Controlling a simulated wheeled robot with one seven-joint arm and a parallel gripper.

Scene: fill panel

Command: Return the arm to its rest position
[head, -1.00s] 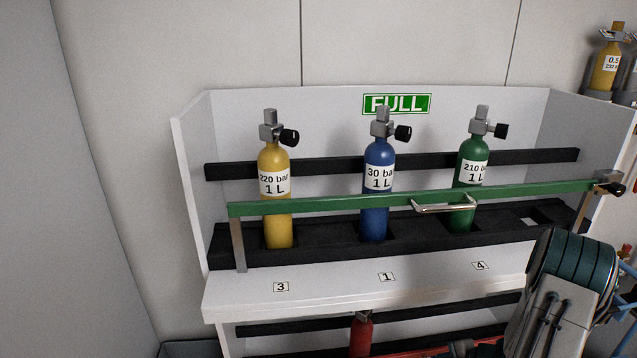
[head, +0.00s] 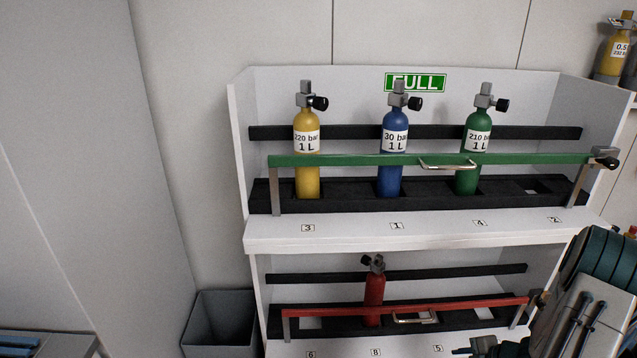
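My arm (head: 580,300) shows at the lower right edge of the head view, in front of the rack's right side. My gripper (head: 490,347) is only partly in view at the bottom edge, dark and cut off, so its fingers cannot be made out. The upper shelf (head: 400,231) under the FULL sign (head: 415,82) holds a yellow cylinder (head: 307,170), a blue cylinder (head: 391,165) and a green cylinder (head: 470,150), all upright. A green bar (head: 350,160) with a metal handle runs across in front of them.
The lower shelf holds a red cylinder (head: 374,290) behind a red bar (head: 350,309). A grey bin (head: 222,320) stands left of the rack. A grey-blue surface (head: 45,343) is at the lower left. Another yellow cylinder (head: 612,58) stands on a shelf at the upper right.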

